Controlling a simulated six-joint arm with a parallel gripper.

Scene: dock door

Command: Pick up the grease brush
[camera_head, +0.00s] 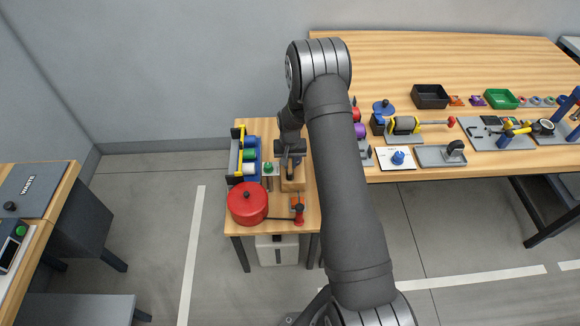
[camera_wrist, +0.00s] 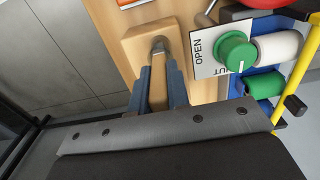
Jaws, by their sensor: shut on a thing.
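The grease brush (camera_wrist: 158,82) shows in the wrist view as a tan handle with a metal collar at its far end. My gripper (camera_wrist: 156,78) is shut on the handle, one blue-grey finger on each side. The collar end lies over a light wooden block (camera_wrist: 138,48); whether it sits in the block or is just above it I cannot tell. The bristles are hidden. In the head view my gripper (camera_head: 291,165) points down over the wooden block (camera_head: 292,185) on the small side table (camera_head: 275,215), and hides most of the brush.
A red pot (camera_head: 247,204) stands at the table's front left. A rack of coloured rolls (camera_head: 246,155) and a green knob (camera_head: 268,167) on an OPEN-marked plate (camera_wrist: 206,48) are left of the block. A red-orange tool (camera_head: 298,207) lies in front. The large workbench (camera_head: 430,62) is right.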

